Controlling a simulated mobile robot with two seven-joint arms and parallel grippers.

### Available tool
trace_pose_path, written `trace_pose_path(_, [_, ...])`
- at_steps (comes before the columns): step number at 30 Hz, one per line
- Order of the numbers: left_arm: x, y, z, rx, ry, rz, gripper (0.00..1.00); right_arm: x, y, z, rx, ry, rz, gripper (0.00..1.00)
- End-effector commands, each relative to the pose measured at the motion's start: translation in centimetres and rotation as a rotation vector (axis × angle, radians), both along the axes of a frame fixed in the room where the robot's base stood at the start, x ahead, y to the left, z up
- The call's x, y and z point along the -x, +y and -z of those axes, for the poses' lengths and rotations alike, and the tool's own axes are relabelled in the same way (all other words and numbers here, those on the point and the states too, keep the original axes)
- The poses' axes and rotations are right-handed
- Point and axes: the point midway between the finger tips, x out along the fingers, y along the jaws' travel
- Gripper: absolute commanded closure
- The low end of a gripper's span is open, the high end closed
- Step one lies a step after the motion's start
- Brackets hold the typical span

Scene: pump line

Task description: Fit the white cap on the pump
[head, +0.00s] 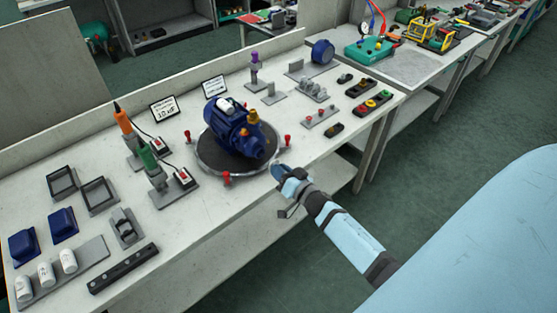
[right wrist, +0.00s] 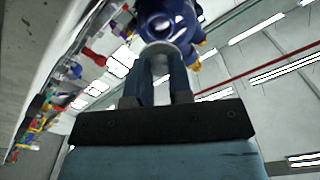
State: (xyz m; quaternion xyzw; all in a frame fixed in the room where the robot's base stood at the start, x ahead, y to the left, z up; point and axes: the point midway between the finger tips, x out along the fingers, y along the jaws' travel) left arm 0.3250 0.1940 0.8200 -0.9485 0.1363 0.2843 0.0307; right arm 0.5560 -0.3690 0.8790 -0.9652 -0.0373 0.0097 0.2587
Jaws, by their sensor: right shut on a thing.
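The blue pump (head: 242,137) sits on a round dark turntable (head: 207,162) with red knobs at its rim. It shows beyond my fingers in the right wrist view (right wrist: 168,14). A white cylindrical cap (head: 227,104) lies on the pump's top; its seating is too small to judge. Several similar white caps (head: 46,274) stand in a grey holder at the lower left. My right gripper (head: 279,169) is at the turntable's near right rim. In the right wrist view its fingers (right wrist: 160,70) are shut on a pale round thing (right wrist: 161,51), which I cannot identify. My left gripper is out of view.
Orange (head: 123,118) and green (head: 147,158) tools stand left of the turntable. Blue covers (head: 62,224) and dark frames (head: 98,195) lie farther left. Button boxes (head: 372,103) and small parts occupy the right side. The bench's front strip near the turntable is clear.

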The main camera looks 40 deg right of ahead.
Motion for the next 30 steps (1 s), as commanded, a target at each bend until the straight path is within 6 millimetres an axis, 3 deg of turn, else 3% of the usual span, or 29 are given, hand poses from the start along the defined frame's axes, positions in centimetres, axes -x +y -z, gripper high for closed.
trace_pose_path(6, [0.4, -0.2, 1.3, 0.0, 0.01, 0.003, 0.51, -2.3, 0.1, 0.1, 0.002, -0.002, 0.0, 1.0])
trace_pose_path(15, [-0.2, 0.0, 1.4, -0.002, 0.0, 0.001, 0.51, -4.8, 0.4, -0.2, 0.0, -0.001, 0.0, 1.0])
trace_pose_path(30, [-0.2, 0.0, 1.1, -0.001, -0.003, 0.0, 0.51, -5.6, 0.4, -0.1, 0.0, 0.0, 0.0, 1.0])
